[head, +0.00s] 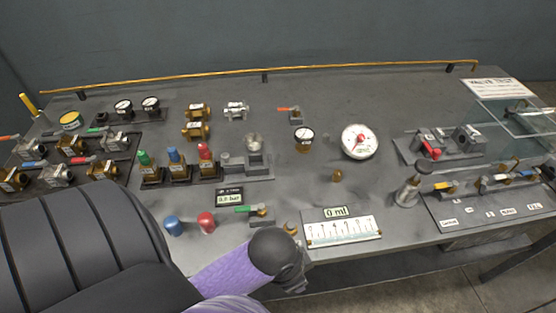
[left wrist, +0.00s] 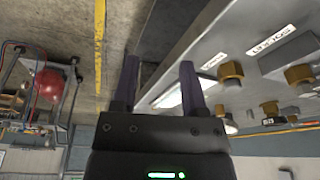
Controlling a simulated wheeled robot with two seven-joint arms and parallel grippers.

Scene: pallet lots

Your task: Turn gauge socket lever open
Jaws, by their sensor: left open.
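A small gauge on a brass socket (head: 304,137) stands near the middle of the bench in the head view. A valve with an orange-red lever (head: 289,110) sits just behind it. Another small valve with a green lever (head: 248,209) lies near the front edge, beside a 0.0 bar display (head: 229,197). I cannot tell which lever belongs to the gauge socket. My left gripper (head: 295,280) is at the bench's front edge, below the green-lever valve, its fingers hidden by the wrist. In the left wrist view the gripper (left wrist: 160,82) is open and empty. My right gripper is out of view.
Several valves (head: 71,143) stand on a dark plate at the left. Red (head: 206,222) and blue (head: 173,225) caps stand near my left forearm. A 0 ml scale plate (head: 343,230) lies right of the wrist. A large white dial (head: 360,142) stands behind it.

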